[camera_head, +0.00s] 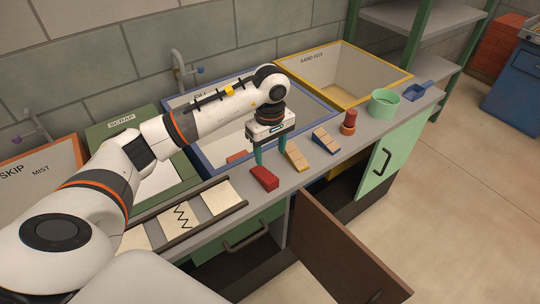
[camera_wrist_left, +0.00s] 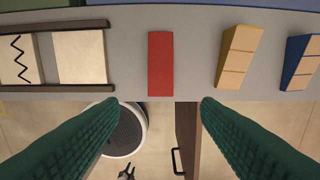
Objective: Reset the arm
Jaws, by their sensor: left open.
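My left gripper (camera_head: 273,154) is open and empty, with its two green fingers pointing down above the grey counter. In the left wrist view the fingertips (camera_wrist_left: 160,103) are spread wide, with nothing between them. A red brick (camera_head: 264,178) lies on the counter near the fingers; it shows just beyond the fingertips in the left wrist view (camera_wrist_left: 160,63). A yellow brick with a tan top (camera_head: 297,157) lies right of it, and a blue brick with a tan top (camera_head: 325,141) lies further right. My right gripper is not in view.
A blue-rimmed basin (camera_head: 323,101) and a yellow-rimmed sand box (camera_head: 400,75) lie behind. A dark-railed rack (camera_head: 232,209) holds pale tiles at left. A red piece on an orange base (camera_head: 349,121), a green cup (camera_head: 384,104) and a blue scoop (camera_head: 418,90) stand right. A brown cabinet door (camera_head: 345,255) hangs open.

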